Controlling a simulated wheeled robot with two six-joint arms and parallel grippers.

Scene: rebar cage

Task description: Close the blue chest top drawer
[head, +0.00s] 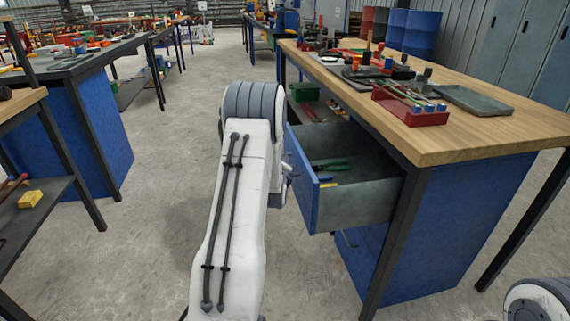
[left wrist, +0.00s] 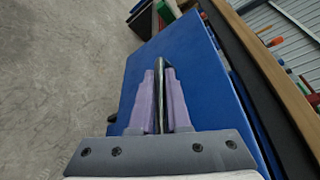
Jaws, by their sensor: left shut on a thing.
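The blue chest (head: 455,225) stands under the wooden worktop at the right in the head view. Its top drawer (head: 302,180) is pulled well out to the left, showing a grey inside with green-handled pliers (head: 332,165) and a yellow item. In the left wrist view the blue drawer front (left wrist: 195,60) fills the middle. My left gripper (left wrist: 161,75) is against this front, its two pale purple fingers shut on the dark bar handle (left wrist: 160,95). In the head view my left arm hides most of the gripper and the handle. My right gripper is out of view.
The wooden worktop (head: 480,125) above the chest holds a red rack (head: 408,106), a grey tray (head: 475,99) and various tools. A dark table leg (head: 392,240) stands by the chest. Bare concrete floor lies left of the drawer. Another blue-sided bench (head: 105,130) stands at the left.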

